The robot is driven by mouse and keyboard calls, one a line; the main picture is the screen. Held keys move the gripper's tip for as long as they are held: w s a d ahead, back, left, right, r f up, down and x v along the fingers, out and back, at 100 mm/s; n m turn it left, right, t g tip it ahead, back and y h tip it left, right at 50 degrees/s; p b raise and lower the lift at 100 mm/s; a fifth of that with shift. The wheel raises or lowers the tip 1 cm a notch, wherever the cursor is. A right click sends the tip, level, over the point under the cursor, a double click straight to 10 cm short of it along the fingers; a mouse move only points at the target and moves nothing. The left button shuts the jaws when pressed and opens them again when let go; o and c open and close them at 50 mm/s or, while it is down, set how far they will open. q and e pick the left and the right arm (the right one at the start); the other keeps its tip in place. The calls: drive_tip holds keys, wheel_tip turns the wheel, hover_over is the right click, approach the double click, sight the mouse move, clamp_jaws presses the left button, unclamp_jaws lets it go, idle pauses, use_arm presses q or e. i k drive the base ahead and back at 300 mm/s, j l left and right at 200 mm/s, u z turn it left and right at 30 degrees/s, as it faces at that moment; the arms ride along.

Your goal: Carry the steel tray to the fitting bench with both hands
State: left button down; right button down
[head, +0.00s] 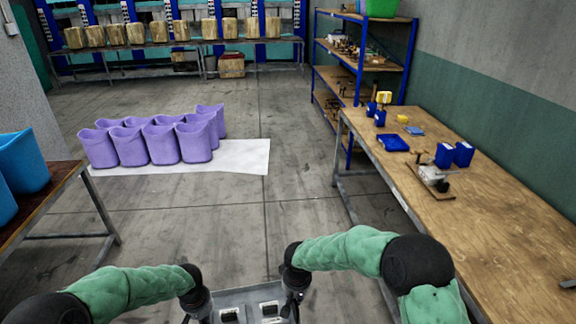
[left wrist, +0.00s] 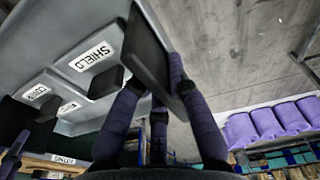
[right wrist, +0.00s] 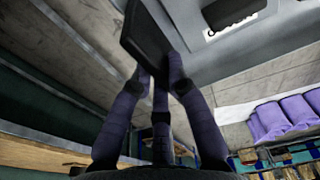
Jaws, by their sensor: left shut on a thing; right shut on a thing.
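The grey steel tray (head: 250,293) shows at the bottom middle of the head view, between my two grippers, its near part cut off. White labels and black parts lie in it; one label reads SHIELD (left wrist: 92,56) in the left wrist view. My left gripper (head: 197,305) is shut on the tray's black handle (left wrist: 148,52) at the left end. My right gripper (head: 292,292) is shut on the black handle (right wrist: 145,38) at the right end. A long wooden bench (head: 485,225) stands at the right; no sign shows whether it is the fitting bench.
Blue boxes (head: 463,154) and a small clamp-like device (head: 435,178) stand on the right bench; its near part is mostly bare. Purple bins (head: 196,140) stand on a white sheet ahead. A table with blue bins (head: 22,162) is at the left. Open floor lies between.

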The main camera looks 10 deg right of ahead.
sight(491, 253)
drive_tip(key=i, duration=1.75)
drive_tip(key=i+z, duration=0.4)
drive_tip(key=z, duration=2.8)
drive_tip(key=i, duration=1.45)
